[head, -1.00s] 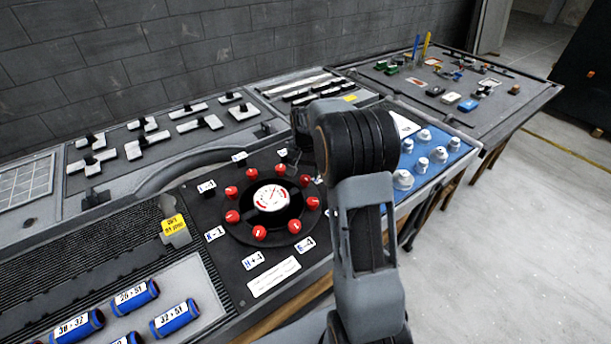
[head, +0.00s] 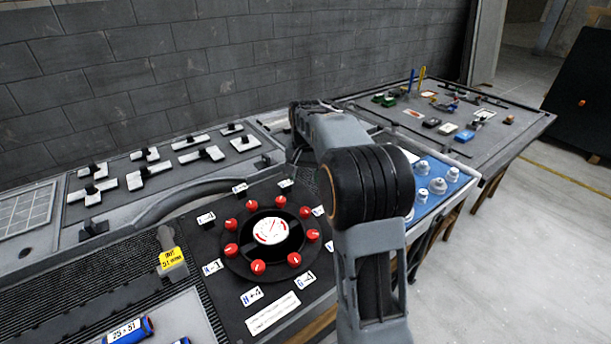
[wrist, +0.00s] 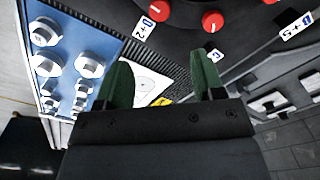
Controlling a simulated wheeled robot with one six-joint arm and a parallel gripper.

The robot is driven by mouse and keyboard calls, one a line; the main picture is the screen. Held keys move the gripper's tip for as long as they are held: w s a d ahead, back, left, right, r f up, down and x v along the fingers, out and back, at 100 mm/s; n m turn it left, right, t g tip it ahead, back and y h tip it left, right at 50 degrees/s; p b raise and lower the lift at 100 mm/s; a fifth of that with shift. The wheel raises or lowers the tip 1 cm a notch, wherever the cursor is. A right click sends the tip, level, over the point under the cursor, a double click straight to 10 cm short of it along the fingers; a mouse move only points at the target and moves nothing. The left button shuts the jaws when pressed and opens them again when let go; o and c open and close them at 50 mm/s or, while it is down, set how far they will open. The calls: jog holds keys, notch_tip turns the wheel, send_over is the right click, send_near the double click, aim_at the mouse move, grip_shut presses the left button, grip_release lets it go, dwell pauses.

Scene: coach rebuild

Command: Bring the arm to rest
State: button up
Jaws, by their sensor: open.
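My gripper (wrist: 163,85) shows in the wrist view with its two green fingers spread apart and nothing between them. It hangs above the console, between the blue panel with white knobs (wrist: 62,62) and the black dial panel (wrist: 185,32). In the head view my arm stands in front of the console's right part, its upper link reaching back toward the wall. The gripper itself is hidden there behind my arm.
The round dial with red knobs (head: 271,231) lies left of my arm. The blue knob panel (head: 440,185) is to its right. A grey table (head: 405,125) with small parts stands beyond. Blue cylinders (head: 128,331) lie at lower left. Open floor (head: 530,240) is at right.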

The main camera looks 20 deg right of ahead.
jog(key=shift+w, duration=0.1)
jog(key=s+a+n+t+p, duration=0.1)
jog(key=s+a+n, duration=0.2)
jog(key=s, duration=0.8)
jog(key=s+a+n+t, duration=0.2)
jog(key=s+a+n, duration=0.2)
jog(key=s+a, duration=0.3)
jog(key=s, duration=0.5)
jog(key=shift+a+t+p, duration=0.3)
jog(key=shift+p, duration=0.05)
